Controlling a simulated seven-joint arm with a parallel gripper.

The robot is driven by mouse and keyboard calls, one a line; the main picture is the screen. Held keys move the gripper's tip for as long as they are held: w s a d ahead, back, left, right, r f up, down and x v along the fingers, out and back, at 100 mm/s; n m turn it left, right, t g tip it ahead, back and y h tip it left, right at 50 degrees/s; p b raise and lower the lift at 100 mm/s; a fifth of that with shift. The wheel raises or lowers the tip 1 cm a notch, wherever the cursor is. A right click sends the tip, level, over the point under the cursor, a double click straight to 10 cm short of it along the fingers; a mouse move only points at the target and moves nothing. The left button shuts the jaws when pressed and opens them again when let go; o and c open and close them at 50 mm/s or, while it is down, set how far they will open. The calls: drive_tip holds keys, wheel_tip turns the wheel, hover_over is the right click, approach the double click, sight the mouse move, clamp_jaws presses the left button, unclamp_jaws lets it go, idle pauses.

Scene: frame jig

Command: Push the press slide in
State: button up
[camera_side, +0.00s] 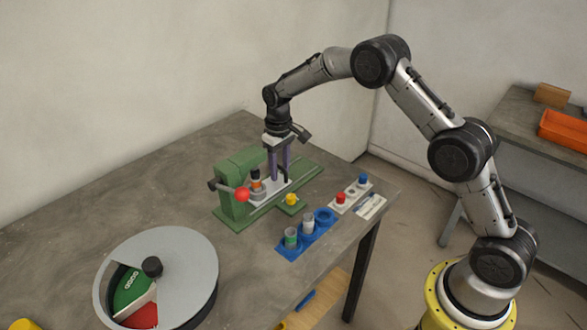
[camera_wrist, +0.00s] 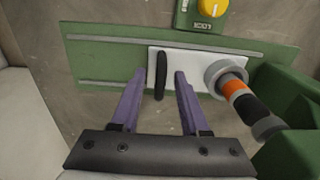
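The press slide is a white plate (camera_side: 267,196) on a green rail base. In the wrist view the slide (camera_wrist: 200,62) carries an upright black handle (camera_wrist: 161,76) and a grey, orange and black cylindrical part (camera_wrist: 236,88). My gripper (camera_side: 280,179) points down over the slide with its purple fingers apart. In the wrist view my gripper (camera_wrist: 161,78) has one fingertip on each side of the handle, with a gap on both sides. The green press body (camera_side: 235,197) with its red-ball lever (camera_side: 242,194) stands at the left of the slide.
A yellow knob (camera_side: 291,199) sits on a green block beside the rail. A blue holder (camera_side: 290,252) with cylinders and a plate with red (camera_side: 340,197) and blue (camera_side: 363,180) buttons lie nearby. A round grey turntable (camera_side: 190,257) stands at the front left.

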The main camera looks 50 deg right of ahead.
drive_tip(key=shift+r, duration=3.45)
drive_tip(key=shift+r, duration=0.1)
